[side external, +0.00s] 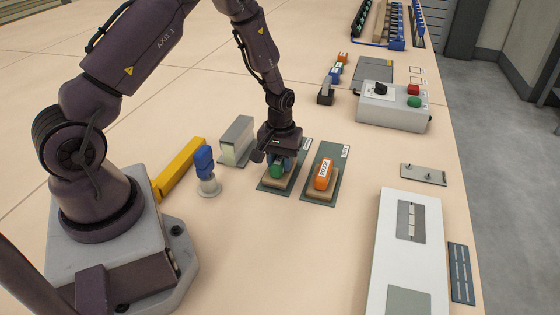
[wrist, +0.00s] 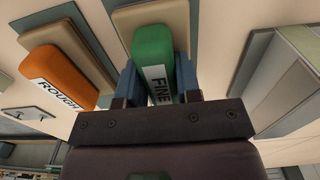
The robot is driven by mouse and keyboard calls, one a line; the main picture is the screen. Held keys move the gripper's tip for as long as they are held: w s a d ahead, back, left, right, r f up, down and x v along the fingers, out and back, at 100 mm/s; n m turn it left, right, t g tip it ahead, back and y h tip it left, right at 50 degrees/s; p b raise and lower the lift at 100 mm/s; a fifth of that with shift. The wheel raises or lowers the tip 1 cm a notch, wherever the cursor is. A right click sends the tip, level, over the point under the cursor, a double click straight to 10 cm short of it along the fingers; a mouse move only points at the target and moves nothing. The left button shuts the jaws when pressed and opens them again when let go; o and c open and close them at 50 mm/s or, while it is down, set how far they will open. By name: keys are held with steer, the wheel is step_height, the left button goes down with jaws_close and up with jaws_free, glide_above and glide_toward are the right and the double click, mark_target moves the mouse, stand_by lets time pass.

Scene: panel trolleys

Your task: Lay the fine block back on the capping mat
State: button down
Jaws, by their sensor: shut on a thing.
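The fine block, green with a white FINE label, shows in the wrist view (wrist: 153,50) and in the side view (side external: 276,170). My gripper (wrist: 157,100) is shut on it, a blue finger on each side; it also shows in the side view (side external: 280,163). The block is over a beige pad (wrist: 183,14) on a dark green mat (side external: 304,151). I cannot tell whether block and pad touch. A second dark green mat (side external: 330,151) lies just to the right, under the orange ROUGH block (side external: 323,173). The mats' labels are too small to read.
A grey angled block (side external: 238,140), a blue-topped knob (side external: 204,160) and a yellow bar (side external: 180,170) stand left of the mats. A control box with buttons (side external: 393,107) is behind right. A white panel (side external: 407,250) lies at front right. The table in front of the mats is clear.

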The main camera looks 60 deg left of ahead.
steer(key=shift+f, duration=0.2)
steer(key=shift+f, duration=0.15)
steer(key=c, duration=0.8)
jaws_free()
